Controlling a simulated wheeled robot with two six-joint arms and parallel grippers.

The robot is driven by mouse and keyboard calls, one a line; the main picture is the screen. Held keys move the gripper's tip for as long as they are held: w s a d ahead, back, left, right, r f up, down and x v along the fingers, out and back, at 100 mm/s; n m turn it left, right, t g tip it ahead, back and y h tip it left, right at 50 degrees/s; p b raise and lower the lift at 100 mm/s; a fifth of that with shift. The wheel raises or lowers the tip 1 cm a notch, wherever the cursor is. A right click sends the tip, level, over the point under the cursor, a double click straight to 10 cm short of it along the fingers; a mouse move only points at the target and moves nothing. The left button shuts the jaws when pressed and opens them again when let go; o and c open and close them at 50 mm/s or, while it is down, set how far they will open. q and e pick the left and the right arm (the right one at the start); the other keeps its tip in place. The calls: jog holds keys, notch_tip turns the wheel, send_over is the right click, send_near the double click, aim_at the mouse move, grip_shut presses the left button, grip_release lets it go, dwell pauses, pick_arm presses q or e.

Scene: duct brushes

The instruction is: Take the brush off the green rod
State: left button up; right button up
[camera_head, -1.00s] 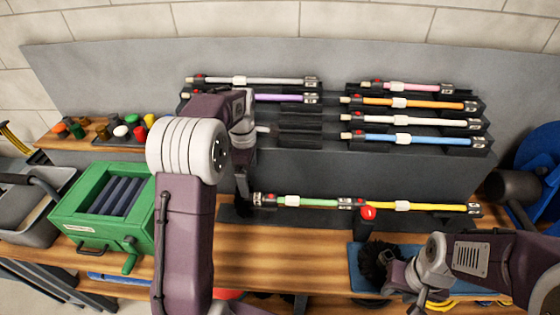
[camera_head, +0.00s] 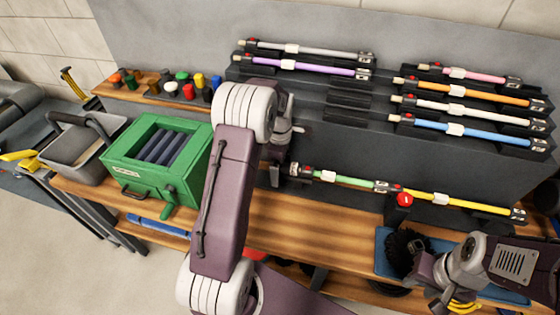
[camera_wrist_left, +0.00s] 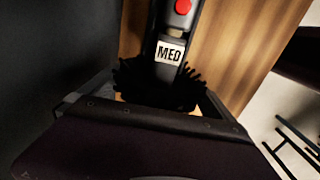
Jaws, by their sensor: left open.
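The green rod (camera_head: 355,181) lies along the lower rack with its left end beside my left gripper (camera_head: 276,174). In the left wrist view, a dark brush (camera_wrist_left: 140,85) with short black bristles sits at the rod's end, next to a white MED label (camera_wrist_left: 169,53) and a red button (camera_wrist_left: 183,7). My left gripper (camera_wrist_left: 145,105) is open, with its jaws on both sides of the brush; whether they touch it I cannot tell. The brush is hidden in the head view. My right gripper (camera_head: 432,275) is beside a round black brush (camera_head: 403,246); its jaws are unclear.
A yellow rod (camera_head: 455,203) continues the green rod's line to the right. Several other rods rest on the upper racks. A green box (camera_head: 184,131) and a grey bin (camera_head: 84,148) stand at left. A blue mat (camera_head: 382,262) lies under the black brush. The wooden bench (camera_head: 310,232) has clear room.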

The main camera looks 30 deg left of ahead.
pick_arm(q)
jog(key=shift+c, duration=0.3)
jog(key=c, duration=1.1)
jog(key=shift+s+a+p, duration=0.2)
jog(key=shift+a, duration=0.6)
jog(key=shift+s+a+p, duration=0.15)
jog(key=shift+a+p, duration=0.05)
jog(key=shift+a, duration=0.65)
jog(key=shift+s+a+p, duration=0.2)
jog(key=shift+a, duration=0.6)
jog(key=shift+c, duration=0.2)
notch_tip(320, 180, up, 8)
jog(key=a+p, duration=0.1)
jog(key=p, duration=0.6)
jog(key=shift+s+a+p, duration=0.2)
jog(key=shift+p, duration=0.1)
